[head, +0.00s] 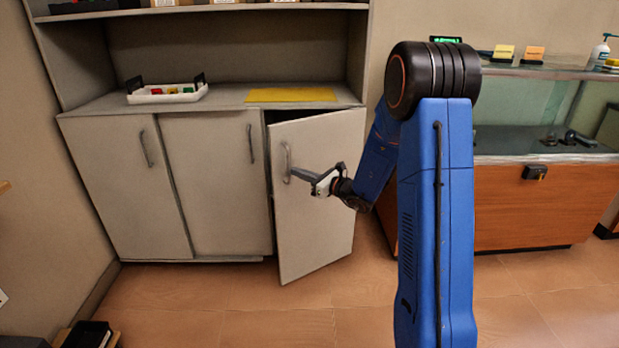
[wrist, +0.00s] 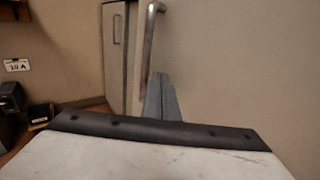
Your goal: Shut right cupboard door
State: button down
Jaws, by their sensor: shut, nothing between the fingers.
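The right cupboard door (head: 318,205) is pale grey and stands ajar, with a dark gap along its left edge and top. Its curved metal handle (head: 286,163) is near that left edge. In the wrist view the door (wrist: 225,60) fills the right side, and the handle (wrist: 148,50) runs upright near the middle. My gripper (head: 293,171) is shut and empty, its fingertips at the handle's lower part. In the wrist view the fingers (wrist: 161,92) are together just right of the handle, close to the door face. I cannot tell whether they touch it.
Two other cupboard doors, left (head: 125,185) and middle (head: 215,180), are closed. A white tray (head: 168,94) and a yellow mat (head: 290,95) lie on the counter. A glass case on a wooden base (head: 535,205) stands at right. The floor (head: 240,310) in front is clear.

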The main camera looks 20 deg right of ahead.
jog(key=shift+x, duration=2.15)
